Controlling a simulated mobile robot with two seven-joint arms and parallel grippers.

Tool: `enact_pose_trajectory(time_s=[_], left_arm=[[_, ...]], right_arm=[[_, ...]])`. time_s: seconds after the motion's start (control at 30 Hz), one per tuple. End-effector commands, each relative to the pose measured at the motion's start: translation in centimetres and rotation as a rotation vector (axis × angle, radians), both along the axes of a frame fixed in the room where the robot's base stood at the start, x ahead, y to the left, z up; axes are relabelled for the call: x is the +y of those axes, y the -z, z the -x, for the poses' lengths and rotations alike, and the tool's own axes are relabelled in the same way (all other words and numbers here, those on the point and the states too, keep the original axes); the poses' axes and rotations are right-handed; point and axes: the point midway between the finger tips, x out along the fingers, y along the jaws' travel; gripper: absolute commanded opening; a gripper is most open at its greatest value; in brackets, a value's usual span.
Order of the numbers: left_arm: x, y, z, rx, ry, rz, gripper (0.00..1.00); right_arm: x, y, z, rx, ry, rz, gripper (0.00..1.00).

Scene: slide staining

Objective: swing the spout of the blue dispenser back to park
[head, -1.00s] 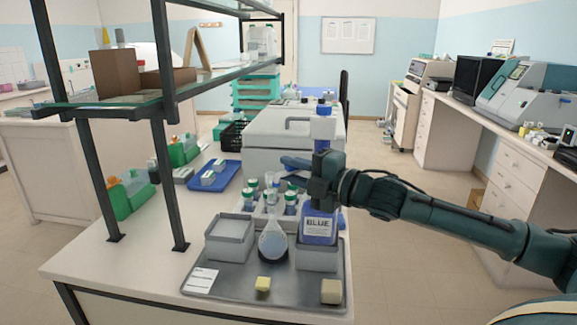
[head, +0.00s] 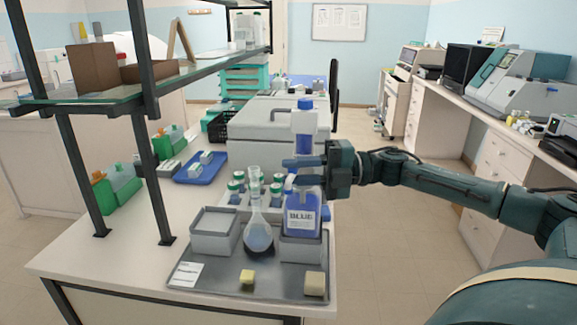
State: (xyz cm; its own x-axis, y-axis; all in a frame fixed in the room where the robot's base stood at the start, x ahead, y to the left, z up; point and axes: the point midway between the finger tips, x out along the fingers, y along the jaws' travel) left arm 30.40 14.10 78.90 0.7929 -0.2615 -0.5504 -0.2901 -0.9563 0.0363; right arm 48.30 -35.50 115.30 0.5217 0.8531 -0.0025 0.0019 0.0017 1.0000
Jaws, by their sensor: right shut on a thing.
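The blue dispenser is a bottle of blue liquid labelled BLUE (head: 302,222), with a pale upper body and a blue cap (head: 305,103). It stands upright at the right of the grey tray. My right gripper (head: 302,170) reaches in from the right at the height of the dispenser's neck. Its bluish fingers point left across the dispenser, shut on the spout, which is largely hidden by them. My left gripper is not in view.
The grey tray (head: 235,280) carries a white open box (head: 214,232) and small yellowish blocks. Several green-capped vials stand behind the flask. A blue tray (head: 199,170) lies further left. Shelf posts rise at left. Free room lies right of the bench.

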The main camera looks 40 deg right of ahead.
Motion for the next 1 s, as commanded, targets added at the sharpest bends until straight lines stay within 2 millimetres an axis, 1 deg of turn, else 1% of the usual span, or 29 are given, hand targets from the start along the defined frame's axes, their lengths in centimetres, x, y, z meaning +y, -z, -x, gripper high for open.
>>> enact_pose_trajectory(time_s=[0.2,0.4,0.93,0.97,1.0], left_arm=[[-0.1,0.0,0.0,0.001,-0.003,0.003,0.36],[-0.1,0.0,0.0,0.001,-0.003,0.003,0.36],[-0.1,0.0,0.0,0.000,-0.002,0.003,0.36],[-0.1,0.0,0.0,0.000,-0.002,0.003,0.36],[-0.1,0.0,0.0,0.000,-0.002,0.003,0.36]], right_arm=[[-0.7,0.0,0.6,-0.003,-0.122,-0.003,0.00],[-1.0,0.1,0.9,0.000,-0.185,-0.003,0.00],[-1.1,0.1,1.1,0.000,-0.210,0.000,0.00],[-1.1,0.1,1.1,0.000,-0.210,0.000,0.23],[-1.1,0.1,1.1,0.000,-0.210,-0.001,0.26]])
